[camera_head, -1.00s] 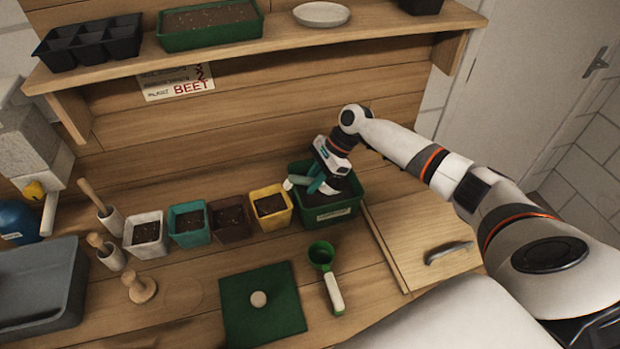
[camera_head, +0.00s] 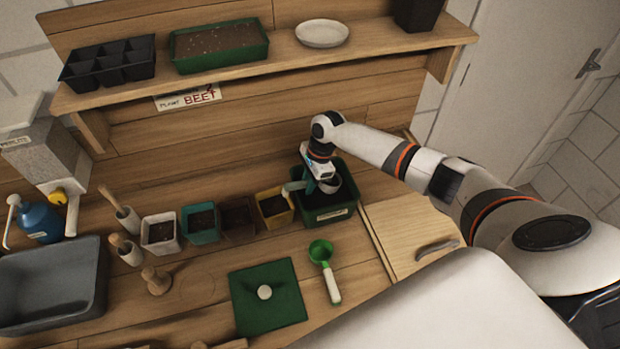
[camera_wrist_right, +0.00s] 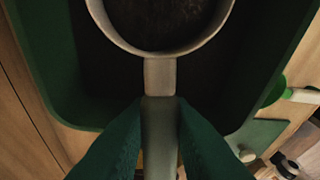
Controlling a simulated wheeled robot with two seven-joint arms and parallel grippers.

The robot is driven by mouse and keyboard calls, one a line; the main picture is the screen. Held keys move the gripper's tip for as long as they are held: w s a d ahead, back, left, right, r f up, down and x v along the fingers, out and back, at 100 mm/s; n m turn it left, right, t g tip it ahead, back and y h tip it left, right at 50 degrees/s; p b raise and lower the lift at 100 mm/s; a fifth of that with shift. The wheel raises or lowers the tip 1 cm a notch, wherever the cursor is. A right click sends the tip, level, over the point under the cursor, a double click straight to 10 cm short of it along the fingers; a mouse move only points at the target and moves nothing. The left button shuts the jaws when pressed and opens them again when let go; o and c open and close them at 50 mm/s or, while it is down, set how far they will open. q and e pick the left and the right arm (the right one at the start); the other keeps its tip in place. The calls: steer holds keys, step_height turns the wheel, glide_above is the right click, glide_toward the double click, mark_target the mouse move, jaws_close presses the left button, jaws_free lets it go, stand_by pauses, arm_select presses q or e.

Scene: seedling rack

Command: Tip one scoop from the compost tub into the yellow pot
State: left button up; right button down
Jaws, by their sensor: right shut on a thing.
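The green compost tub (camera_head: 345,213) stands at the back of the bench with dark compost inside. The yellow pot (camera_head: 279,219) is just left of it and holds dark soil. My right gripper (camera_head: 311,186) is over the tub, shut on the handle of a pale grey scoop (camera_head: 332,185). In the right wrist view the gripper (camera_wrist_right: 160,112) grips the scoop's handle, and the round bowl (camera_wrist_right: 160,48) points away over the tub (camera_wrist_right: 40,70). Dark material shows inside the bowl; how full it is I cannot tell. My left gripper is not in view.
White, teal and brown pots (camera_head: 160,246) stand in a row left of the yellow pot. A green scoop (camera_head: 325,270) lies in front of the tub, beside a green mat (camera_head: 255,312) with a pale round knob. A wooden lid or board (camera_head: 400,235) lies right of the tub.

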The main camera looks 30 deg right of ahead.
steer(key=shift+a+r+p, duration=0.2)
steer(key=shift+r+p, duration=0.5)
steer(key=shift+r, duration=0.1)
steer(key=shift+w+a+r+h+b, duration=0.1)
steer(key=shift+a+r+h+b, duration=0.2)
steer(key=shift+r+h, duration=0.25)
steer(key=shift+h, duration=0.95)
steer(key=shift+a+r, duration=0.2)
steer(key=shift+r, duration=0.7)
steer(key=shift+a+r, duration=0.25)
steer(key=shift+r, duration=0.6)
steer(key=shift+a+r, duration=0.2)
steer(key=shift+r, duration=0.7)
